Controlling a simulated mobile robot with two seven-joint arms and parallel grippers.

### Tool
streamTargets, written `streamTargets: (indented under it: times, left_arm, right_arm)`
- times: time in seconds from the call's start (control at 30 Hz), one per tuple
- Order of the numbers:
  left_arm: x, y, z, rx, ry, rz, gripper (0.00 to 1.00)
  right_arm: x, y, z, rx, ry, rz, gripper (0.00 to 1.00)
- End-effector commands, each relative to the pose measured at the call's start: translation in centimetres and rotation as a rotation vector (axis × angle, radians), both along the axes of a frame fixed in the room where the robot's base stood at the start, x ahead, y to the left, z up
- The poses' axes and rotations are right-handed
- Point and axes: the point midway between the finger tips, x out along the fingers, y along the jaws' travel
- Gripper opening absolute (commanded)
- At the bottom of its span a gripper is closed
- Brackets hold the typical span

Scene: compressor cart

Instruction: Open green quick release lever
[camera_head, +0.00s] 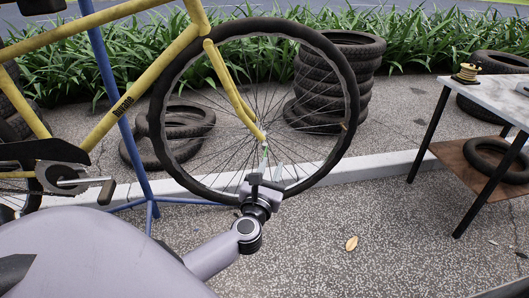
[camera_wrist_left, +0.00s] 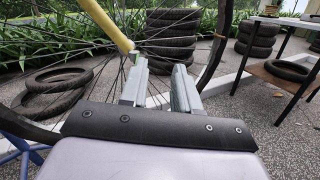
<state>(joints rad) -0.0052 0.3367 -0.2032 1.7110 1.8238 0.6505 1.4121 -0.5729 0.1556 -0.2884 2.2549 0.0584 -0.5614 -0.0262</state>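The yellow bicycle's front wheel (camera_head: 339,112) hangs in the fork (camera_head: 230,88), whose lower tip meets the hub near the wheel's centre. A small greenish patch shows just below the hub, but I cannot clearly separate the green quick release lever from my finger there. My left gripper (camera_head: 271,165) is in front of the wheel, just below the hub, pointing up at it. In the left wrist view its two grey fingers (camera_wrist_left: 160,74) are apart with nothing clearly between them. The left finger is close to the fork tip (camera_wrist_left: 122,38); contact cannot be told. My right gripper is out of view.
A blue stand (camera_head: 127,130) carries the bicycle. Stacked tires (camera_head: 330,75) and more tires (camera_head: 160,155) lie behind the wheel. The paving between wheel and table is clear apart from a leaf (camera_head: 351,243).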

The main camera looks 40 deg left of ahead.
Motion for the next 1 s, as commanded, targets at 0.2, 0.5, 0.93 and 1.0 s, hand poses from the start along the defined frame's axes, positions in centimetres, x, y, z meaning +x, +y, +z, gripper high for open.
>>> streamTargets:
  times: [0.2, 0.5, 0.93, 1.0]
  left_arm:
    - [-2.3, 1.7, -0.8, -0.191, 0.001, 0.088, 0.31]
    - [-0.1, 3.2, -1.0, -0.205, -0.001, 0.096, 0.31]
    - [3.6, 5.2, -1.0, -0.206, 0.002, 0.094, 0.31]
    - [3.8, 5.3, -1.0, -0.206, 0.002, 0.094, 0.31]
  right_arm:
    - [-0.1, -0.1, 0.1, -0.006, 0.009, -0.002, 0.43]
    - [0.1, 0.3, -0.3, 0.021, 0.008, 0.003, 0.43]
    - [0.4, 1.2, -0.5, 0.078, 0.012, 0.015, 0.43]
    - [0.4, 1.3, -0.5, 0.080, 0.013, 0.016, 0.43]
